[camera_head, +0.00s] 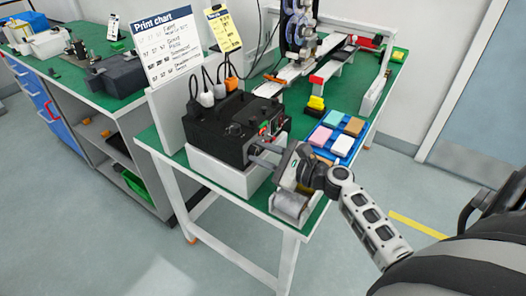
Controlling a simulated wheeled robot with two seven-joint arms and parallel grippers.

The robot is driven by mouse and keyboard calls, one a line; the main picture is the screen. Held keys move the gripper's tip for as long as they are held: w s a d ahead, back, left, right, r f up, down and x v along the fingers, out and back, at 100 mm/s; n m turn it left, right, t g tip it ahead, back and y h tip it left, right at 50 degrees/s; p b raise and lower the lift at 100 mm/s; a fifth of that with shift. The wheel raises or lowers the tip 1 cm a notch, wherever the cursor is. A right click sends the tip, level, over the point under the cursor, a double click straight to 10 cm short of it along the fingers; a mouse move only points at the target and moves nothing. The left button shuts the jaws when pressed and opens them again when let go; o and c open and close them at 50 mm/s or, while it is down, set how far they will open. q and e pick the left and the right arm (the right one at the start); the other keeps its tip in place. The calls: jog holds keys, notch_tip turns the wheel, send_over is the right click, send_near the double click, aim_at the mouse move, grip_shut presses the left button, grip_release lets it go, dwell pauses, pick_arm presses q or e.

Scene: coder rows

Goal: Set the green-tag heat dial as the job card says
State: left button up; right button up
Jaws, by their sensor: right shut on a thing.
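The black coder unit (230,122) stands on a white block on the near table. My right gripper (257,156) reaches in from the right and is shut at this face, low down by the tag. The dial is hidden at the fingertips, so its setting cannot be read. A white Print chart (166,46) stands behind the unit. A yellow card (223,31) is to its right; its small text is unreadable. My left gripper is out of view.
A blue tray (346,146) with coloured blocks and a yellow-and-black item (315,106) lie right of the unit. A printing rig (298,45) stands behind. Cables rise behind the unit. Another green-topped bench (63,74) is at left.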

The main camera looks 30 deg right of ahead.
dwell(0.4)
jog(key=o, duration=0.7)
